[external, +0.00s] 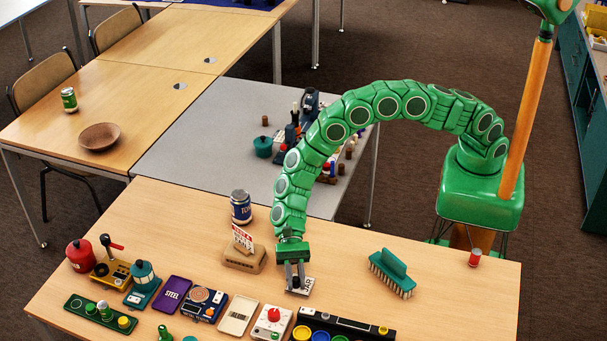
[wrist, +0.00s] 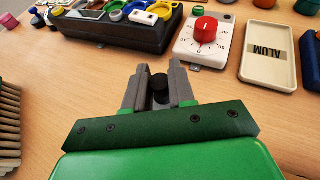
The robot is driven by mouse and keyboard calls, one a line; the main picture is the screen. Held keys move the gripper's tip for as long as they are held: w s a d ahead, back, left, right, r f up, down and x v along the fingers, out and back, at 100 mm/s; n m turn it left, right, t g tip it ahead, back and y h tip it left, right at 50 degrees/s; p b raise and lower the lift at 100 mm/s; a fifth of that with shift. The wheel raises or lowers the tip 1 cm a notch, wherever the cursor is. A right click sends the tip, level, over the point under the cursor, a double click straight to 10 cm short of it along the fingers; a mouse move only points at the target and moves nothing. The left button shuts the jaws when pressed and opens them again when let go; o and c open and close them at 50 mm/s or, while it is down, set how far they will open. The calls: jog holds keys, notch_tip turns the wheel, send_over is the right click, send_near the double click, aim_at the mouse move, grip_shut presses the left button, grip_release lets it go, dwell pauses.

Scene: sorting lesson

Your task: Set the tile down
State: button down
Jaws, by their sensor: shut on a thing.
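A pale tile (external: 302,287) with dark lettering, partly hidden, shows at the tips of my gripper (external: 296,286) in the external view. My gripper is shut on it, low over the wooden table (external: 430,310); I cannot tell whether the tile touches the wood. In the wrist view, my gripper's fingers (wrist: 158,88) have a small dark round piece between them. The tile's lettered face does not show there. A purple tray marked STEEL (external: 173,294) and a cream tray marked ALUM (wrist: 270,55) lie on the table; the cream tray also shows in the external view (external: 238,314).
A white box with a red dial (external: 271,324) and a black box with coloured rings (external: 350,326) stand close in front of my gripper. A wooden block with a sign (external: 244,257) is to its left, a green brush (external: 391,272) to its right. Bare wood lies around the brush.

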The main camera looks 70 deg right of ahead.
jog(key=shift+f, duration=1.3)
jog(key=c, duration=0.9)
grip_release()
jog(key=shift+f, duration=0.1)
jog(key=shift+c, duration=0.2)
jog(key=shift+w+d+r, duration=0.15)
jog(key=shift+d+r, duration=0.05)
jog(key=v, duration=1.1)
jog(key=shift+d+r, duration=0.15)
jog(key=shift+d, duration=0.05)
